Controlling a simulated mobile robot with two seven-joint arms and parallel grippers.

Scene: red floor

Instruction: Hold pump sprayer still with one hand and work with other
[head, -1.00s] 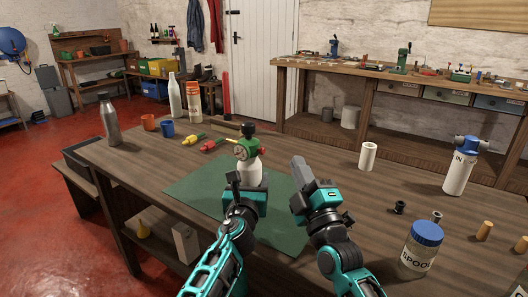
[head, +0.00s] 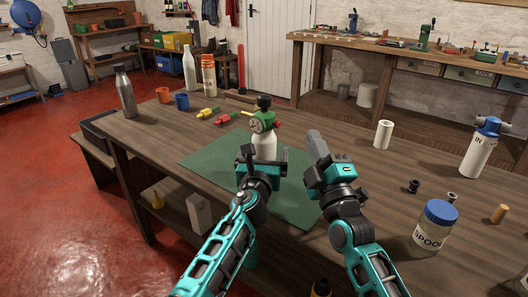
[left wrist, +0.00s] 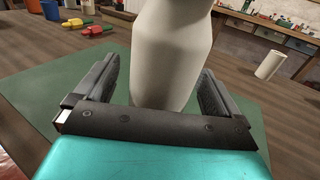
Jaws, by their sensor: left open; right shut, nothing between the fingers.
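The pump sprayer (head: 264,145) stands upright on the green mat (head: 206,159). It has a white bottle, a green head with a round gauge, a red part and a black top. My left gripper (head: 262,164) is open at the near side of the bottle and hides its lower part. In the left wrist view the white bottle (left wrist: 170,55) stands between the two spread fingers, with a gap showing at the left finger. My right gripper (head: 316,148) is shut and empty, above the mat to the right of the sprayer.
A yellow screwdriver (head: 208,112) and a red one (head: 225,119) lie behind the mat. Cups and bottles stand at the table's far left. A white tube (head: 383,135), a blue-topped filter housing (head: 478,155) and a blue-lidded jar (head: 436,226) stand right. Table around the tube is clear.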

